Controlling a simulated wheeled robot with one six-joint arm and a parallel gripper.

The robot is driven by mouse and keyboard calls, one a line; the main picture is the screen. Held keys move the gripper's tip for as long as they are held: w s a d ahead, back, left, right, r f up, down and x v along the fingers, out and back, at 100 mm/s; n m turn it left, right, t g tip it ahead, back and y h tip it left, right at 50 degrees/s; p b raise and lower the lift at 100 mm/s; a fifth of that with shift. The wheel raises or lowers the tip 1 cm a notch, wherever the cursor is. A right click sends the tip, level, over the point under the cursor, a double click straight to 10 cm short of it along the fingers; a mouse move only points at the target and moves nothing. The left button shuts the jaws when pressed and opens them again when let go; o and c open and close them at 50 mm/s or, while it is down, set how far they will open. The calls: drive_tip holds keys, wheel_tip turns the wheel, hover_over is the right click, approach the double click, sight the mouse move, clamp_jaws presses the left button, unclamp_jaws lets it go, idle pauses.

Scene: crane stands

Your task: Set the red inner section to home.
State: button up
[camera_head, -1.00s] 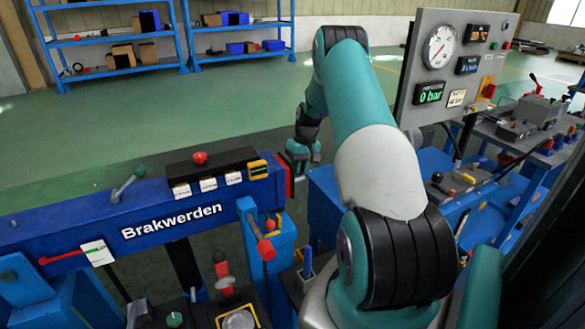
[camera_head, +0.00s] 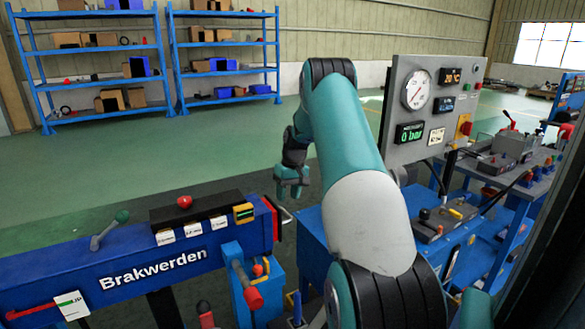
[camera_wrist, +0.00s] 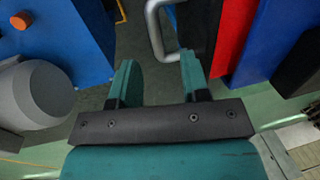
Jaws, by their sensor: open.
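The red inner section (camera_head: 271,217) shows as a narrow red end at the right tip of the blue "Brakwerden" boom (camera_head: 200,255). A pale bar handle (camera_head: 284,222) stands out from that end. In the wrist view the red section (camera_wrist: 232,35) is upper right of the fingers, and the bent grey handle (camera_wrist: 155,30) is ahead of them. My gripper (camera_head: 292,188) is above and slightly right of the boom's end. In the wrist view its two teal fingers (camera_wrist: 158,68) are apart, with only floor and part of the handle seen between or beyond them. Contact with the handle is not visible.
A red-knobbed block (camera_head: 185,203) and a green-knobbed lever (camera_head: 108,230) sit on the boom. A gauge panel (camera_head: 420,150) and blue bench (camera_head: 312,232) stand to the right. Blue shelves (camera_head: 168,70) are far back. Green floor behind the boom is clear.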

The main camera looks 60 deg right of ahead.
wheel_tip(320, 180, up, 12)
drive_tip(key=s+d, duration=0.1)
drive_tip(key=shift+d+f, duration=0.25)
drive_tip(key=shift+d, duration=0.15)
drive_tip(key=w+a+r+n+y, duration=0.1)
drive_tip(key=a+r+n, duration=0.25)
drive_tip(key=a, duration=1.35)
drive_tip(key=w+a+r+n, duration=0.1)
drive_tip(key=a+r+n, duration=0.25)
drive_tip(key=a, duration=1.35)
drive_tip(key=s+a+n+g+y, duration=0.1)
drive_tip(key=s+a+n, duration=0.4)
drive_tip(key=s+a, duration=1.5)
drive_tip(key=shift+s+f, duration=0.35)
drive_tip(key=shift+s, duration=0.9)
